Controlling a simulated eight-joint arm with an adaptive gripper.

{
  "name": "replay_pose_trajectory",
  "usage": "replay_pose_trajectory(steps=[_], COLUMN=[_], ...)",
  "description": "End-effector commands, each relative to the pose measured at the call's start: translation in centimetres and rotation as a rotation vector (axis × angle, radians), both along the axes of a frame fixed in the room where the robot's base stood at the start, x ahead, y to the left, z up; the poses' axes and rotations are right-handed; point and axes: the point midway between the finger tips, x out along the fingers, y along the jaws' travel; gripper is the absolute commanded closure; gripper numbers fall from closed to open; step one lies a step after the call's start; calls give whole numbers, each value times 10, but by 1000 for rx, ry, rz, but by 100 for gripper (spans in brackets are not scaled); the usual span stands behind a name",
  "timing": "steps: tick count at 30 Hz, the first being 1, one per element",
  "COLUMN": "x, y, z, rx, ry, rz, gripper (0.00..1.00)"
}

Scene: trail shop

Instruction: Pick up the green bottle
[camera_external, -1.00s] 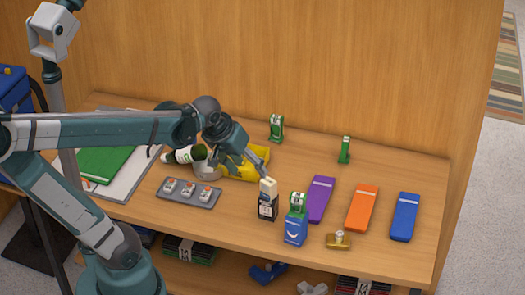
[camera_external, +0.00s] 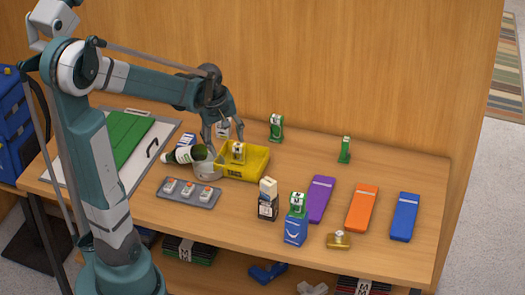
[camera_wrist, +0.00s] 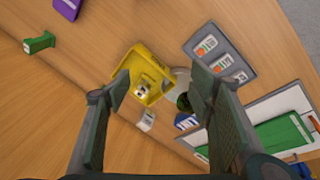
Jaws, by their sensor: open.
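A dark green bottle (camera_external: 183,155) with a white label lies tilted against a pale round pot (camera_external: 207,170), left of the yellow bin (camera_external: 258,163); I cannot tell whether part of it is inside the pot. In the wrist view its dark green part (camera_wrist: 184,102) shows beside the pot, partly hidden by the right finger. My gripper (camera_external: 222,134) is open and empty, pointing down above the table, near the back left of the bin. In the wrist view the gap between my fingers (camera_wrist: 162,88) is over the bin.
A yellow-and-white item (camera_external: 238,152) is in the bin. A small white item (camera_external: 222,128) is behind it. A grey tray (camera_external: 189,192) with several small pieces is in front.

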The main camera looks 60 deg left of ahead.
Motion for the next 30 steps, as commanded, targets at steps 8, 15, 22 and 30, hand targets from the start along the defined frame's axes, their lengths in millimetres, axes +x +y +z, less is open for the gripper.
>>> replay_pose_trajectory(steps=[8, 15, 22, 30], x=[-13, -33, -56, -75], y=[67, 121, 167, 195], z=[-27, -54, -81, -101], rx=[-67, -121, -169, -199], ry=[27, 50, 70, 84], rz=[252, 469, 667, 795], gripper=[47, 47, 47, 47])
